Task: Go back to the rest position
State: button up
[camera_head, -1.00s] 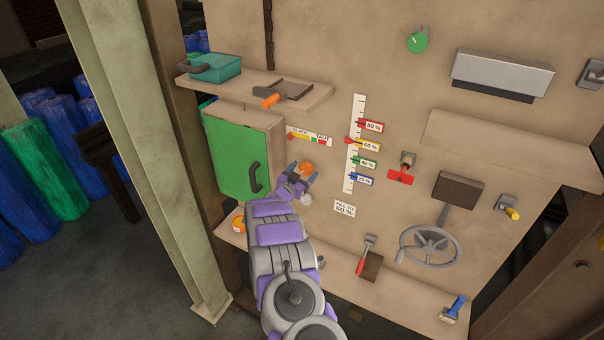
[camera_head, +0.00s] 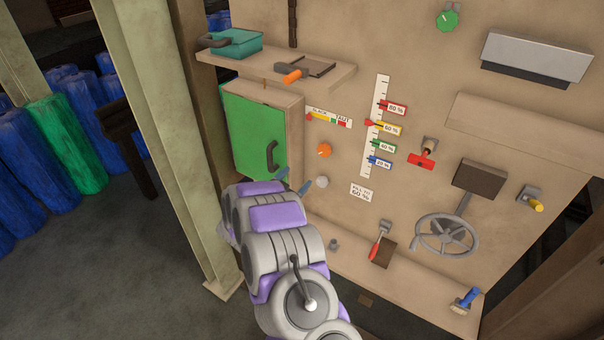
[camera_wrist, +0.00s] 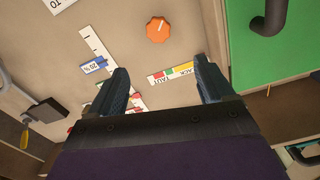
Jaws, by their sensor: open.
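My gripper (camera_wrist: 165,88) is open in the wrist view, its two dark blue fingers apart with nothing between them. An orange knob (camera_wrist: 158,30) shows beyond the fingertips, apart from them. In the head view my purple and grey arm reaches up toward the panel; the blue fingertips (camera_head: 294,180) show in part beside the green cabinet door, and the rest of the gripper is hidden behind the arm. The orange knob (camera_head: 324,150) is uncovered on the panel, right of the green door (camera_head: 254,140).
A shelf (camera_head: 335,78) with a teal box (camera_head: 236,44) juts out above the cabinet. A lower ledge (camera_head: 400,284) holds a red-handled tool (camera_head: 376,246). A handwheel (camera_head: 447,235) sticks out at right. A pale post (camera_head: 165,130) stands left of the panel.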

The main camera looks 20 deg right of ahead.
jog(key=shift+s+a, duration=0.35)
dwell(0.3)
